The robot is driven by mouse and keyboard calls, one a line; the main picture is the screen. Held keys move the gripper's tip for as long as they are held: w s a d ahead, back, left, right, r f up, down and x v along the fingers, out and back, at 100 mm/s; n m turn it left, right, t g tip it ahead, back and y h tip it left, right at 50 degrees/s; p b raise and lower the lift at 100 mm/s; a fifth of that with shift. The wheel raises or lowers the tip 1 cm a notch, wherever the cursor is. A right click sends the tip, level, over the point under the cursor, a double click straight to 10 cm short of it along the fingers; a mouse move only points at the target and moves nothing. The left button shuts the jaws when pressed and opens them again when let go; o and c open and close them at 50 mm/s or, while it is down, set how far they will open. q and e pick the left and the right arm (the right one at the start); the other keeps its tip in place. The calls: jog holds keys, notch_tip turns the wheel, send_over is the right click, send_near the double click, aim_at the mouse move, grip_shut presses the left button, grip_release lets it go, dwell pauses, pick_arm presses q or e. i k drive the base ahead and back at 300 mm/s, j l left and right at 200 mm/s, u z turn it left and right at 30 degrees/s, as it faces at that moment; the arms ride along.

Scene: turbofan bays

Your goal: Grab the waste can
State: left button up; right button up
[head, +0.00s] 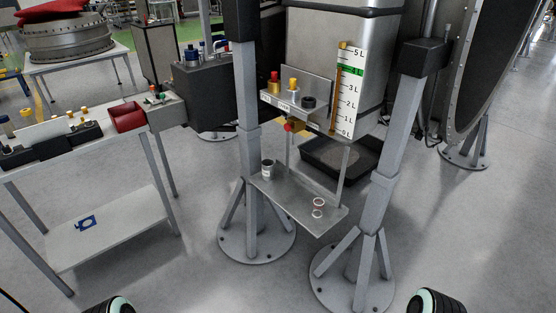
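A small dark can (267,169) with a pale band stands upright at the left end of a low grey metal shelf (290,200), between two grey stand posts. It is the only can-like thing on that shelf, but I cannot read a label that marks it as the waste can. Two small red-and-white rings (318,208) lie at the right end of the same shelf. Neither of my grippers shows; only rounded black parts of my arms show at the bottom edge.
A fluid tank (325,50) with a litre scale (348,90) hangs above the shelf. The left post (246,130) and right post (385,160) flank it on round floor bases. A black tray (365,158) lies behind. A white table (85,140) stands left. Front floor is clear.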

aim_at(268, 164)
jog(key=i+j+z, duration=0.3)
jog(key=i+j, duration=1.35)
jog(key=j, duration=0.25)
jog(key=l+z, duration=0.05)
